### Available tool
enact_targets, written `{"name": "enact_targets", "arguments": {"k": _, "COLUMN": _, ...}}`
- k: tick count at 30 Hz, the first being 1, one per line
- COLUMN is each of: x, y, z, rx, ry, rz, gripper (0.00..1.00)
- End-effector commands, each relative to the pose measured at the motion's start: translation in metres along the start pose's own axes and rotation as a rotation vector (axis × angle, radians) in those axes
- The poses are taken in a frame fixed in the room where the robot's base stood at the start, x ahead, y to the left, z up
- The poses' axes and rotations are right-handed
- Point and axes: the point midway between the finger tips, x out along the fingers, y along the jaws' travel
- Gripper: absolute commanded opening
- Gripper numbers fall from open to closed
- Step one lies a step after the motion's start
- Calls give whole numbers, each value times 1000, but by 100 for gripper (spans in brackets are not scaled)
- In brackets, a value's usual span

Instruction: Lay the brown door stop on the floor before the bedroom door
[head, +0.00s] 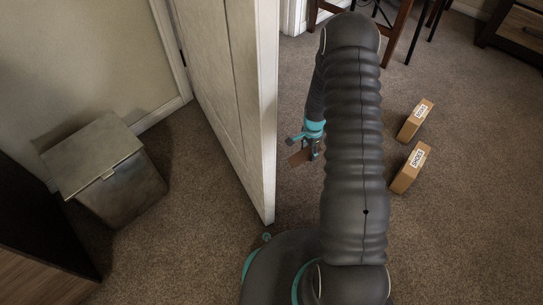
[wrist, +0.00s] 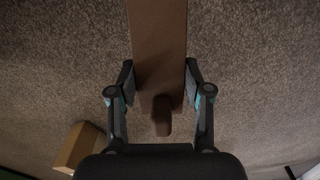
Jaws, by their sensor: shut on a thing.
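The brown door stop (wrist: 157,40) is a long wedge in the wrist view, running from the top edge down between my fingers, with a small knob at its near end. My gripper (wrist: 158,78) is shut on its sides. In the head view the door stop (head: 299,157) shows as a small brown piece at my gripper (head: 309,145), partly hidden by it. They are just right of the free edge of the white bedroom door (head: 235,90), which stands open. I cannot tell how high the door stop is above the carpet.
Two cardboard boxes with labels, one farther back (head: 415,121) and one nearer (head: 410,168), stand on the carpet to the right. A metal bin (head: 107,170) stands left of the door. Chair legs (head: 400,30) and a dark cabinet (head: 513,35) are at the back right.

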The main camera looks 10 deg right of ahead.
Motion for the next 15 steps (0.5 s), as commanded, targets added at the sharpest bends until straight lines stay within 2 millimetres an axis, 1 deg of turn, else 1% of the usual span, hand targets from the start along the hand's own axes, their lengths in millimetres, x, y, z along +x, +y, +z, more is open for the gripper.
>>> {"name": "enact_targets", "arguments": {"k": 2, "x": 3, "y": -1, "z": 3, "rx": 1, "ry": 0, "rz": 1, "gripper": 4}}
{"name": "enact_targets", "arguments": {"k": 5, "x": 11, "y": -7, "z": 13, "rx": 2, "ry": 0, "rz": 1, "gripper": 4}}
{"name": "enact_targets", "arguments": {"k": 15, "x": 52, "y": -39, "z": 71, "rx": 2, "ry": 0, "rz": 0, "gripper": 4}}
